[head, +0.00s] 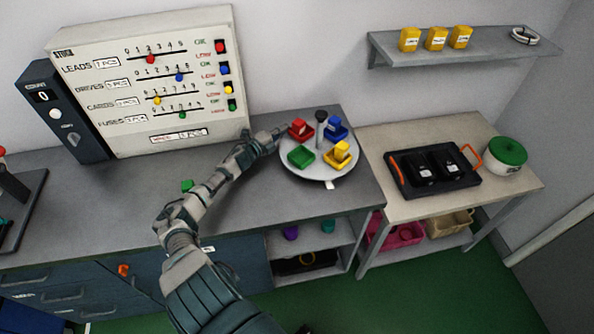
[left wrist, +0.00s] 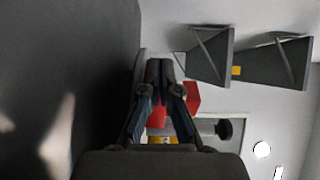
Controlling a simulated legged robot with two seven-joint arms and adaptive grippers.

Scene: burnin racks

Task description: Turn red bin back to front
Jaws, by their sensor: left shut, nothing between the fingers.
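The red bin (head: 301,130) sits at the back left of a round grey turntable (head: 310,172), with a red block in it. My left gripper (head: 282,131) is shut and empty, with its tips just left of the red bin by the turntable's edge. I cannot tell whether they touch. In the left wrist view the closed fingers (left wrist: 158,70) cover part of a red thing (left wrist: 192,98), probably the bin or its block. The turntable also bears a blue bin (head: 336,129), a yellow bin (head: 337,155) and a green bin (head: 301,156). My right gripper is not in view.
A dark post (head: 321,122) rises from the turntable among the bins. A large stock panel (head: 150,85) stands behind my arm. A black tray (head: 432,170) sits on the right table.

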